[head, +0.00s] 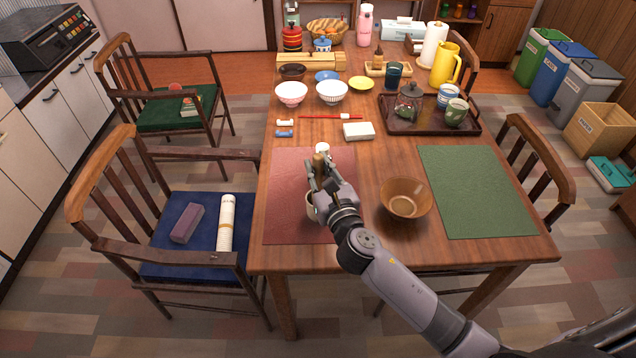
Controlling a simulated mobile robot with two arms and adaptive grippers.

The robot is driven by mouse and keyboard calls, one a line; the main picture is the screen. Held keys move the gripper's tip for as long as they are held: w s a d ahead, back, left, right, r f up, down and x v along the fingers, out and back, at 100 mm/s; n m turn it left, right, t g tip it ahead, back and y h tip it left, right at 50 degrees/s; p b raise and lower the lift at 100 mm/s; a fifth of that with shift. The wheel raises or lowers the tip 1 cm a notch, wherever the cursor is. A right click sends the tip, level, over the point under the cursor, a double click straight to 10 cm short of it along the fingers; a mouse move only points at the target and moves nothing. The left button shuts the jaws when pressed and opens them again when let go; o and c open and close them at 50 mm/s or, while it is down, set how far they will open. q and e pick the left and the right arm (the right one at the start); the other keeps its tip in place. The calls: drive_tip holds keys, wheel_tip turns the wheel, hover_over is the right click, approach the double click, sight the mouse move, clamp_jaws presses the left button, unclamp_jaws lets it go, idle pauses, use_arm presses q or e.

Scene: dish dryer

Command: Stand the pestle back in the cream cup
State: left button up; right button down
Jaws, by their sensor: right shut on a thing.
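My right gripper (319,178) is over the red placemat and shut on the pestle (319,163), whose brown upper part shows between and above the fingers. The pestle looks roughly upright. The cream cup (311,207) stands on the placemat just below the gripper. The gripper hides much of the cup and the pestle's lower end, so I cannot tell whether the pestle is inside the cup or above it. A small white piece (322,149) shows just behind the pestle's top. My left gripper is not in view.
A brown bowl (405,199) stands right of the gripper, beside my right arm. The red placemat (285,184) and green placemat (478,192) lie on the table. The green placemat is clear.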

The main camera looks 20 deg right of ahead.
sight(318, 180)
drive_tip(key=shift+f+b, duration=0.7)
drive_tip(key=shift+f, duration=1.2)
drive_tip(key=c, duration=1.9)
unclamp_jaws()
drive_tip(key=shift+f, duration=0.2)
drive_tip(key=o, duration=0.4)
drive_tip(key=shift+o, duration=0.2)
drive_tip(key=shift+r, duration=0.15)
